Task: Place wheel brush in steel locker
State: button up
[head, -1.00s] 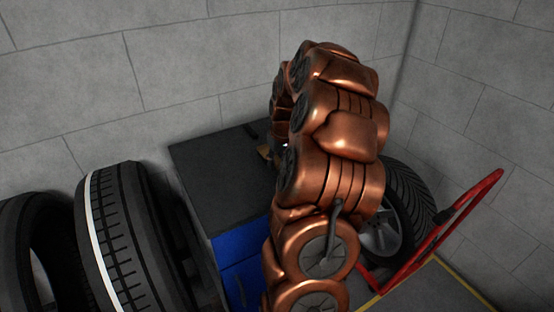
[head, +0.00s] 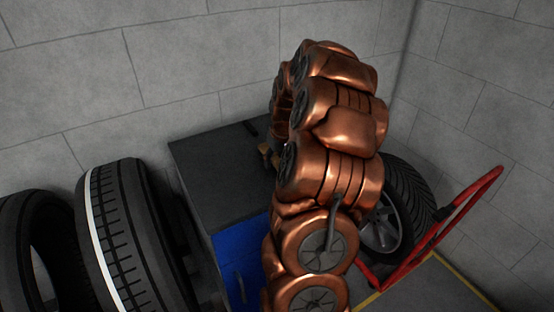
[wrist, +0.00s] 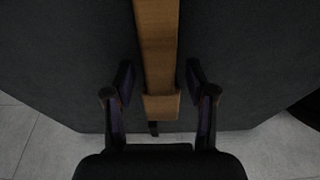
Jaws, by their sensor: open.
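The wheel brush (wrist: 158,50) shows in the wrist view as a long wooden handle lying on a dark top, its wider near end toward me. My gripper (wrist: 160,76) is open, with one finger on each side of the handle and a visible gap on both sides. In the head view, a small wooden part of the brush (head: 264,151) shows on the dark top beside my arm, which hides the rest. I cannot make out a steel locker in either view.
The blue cabinet (head: 240,262) carries the dark top (head: 205,180). Large tyres (head: 125,235) stand at its left. A wheel (head: 405,205) and a red tubular frame (head: 465,205) stand at the right. Block walls close off the back and right.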

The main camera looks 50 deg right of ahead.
jog(key=shift+r, duration=0.1)
jog(key=shift+r, duration=0.2)
jog(key=b+v, duration=0.2)
jog(key=v, duration=0.9)
jog(key=shift+r, duration=0.4)
jog(key=s+a+f+n+g+y, duration=0.1)
jog(key=s+a+n+g, duration=0.2)
jog(key=a, duration=2.3)
jog(key=s+a+f, duration=0.3)
jog(key=s+a, duration=0.3)
jog(key=s, duration=0.3)
jog(key=s+a+f+g, duration=0.1)
jog(key=s+a+f, duration=0.2)
jog(key=s+a, duration=0.3)
jog(key=s, duration=0.4)
jog(key=shift+n+g, duration=0.3)
jog(key=shift+n, duration=0.1)
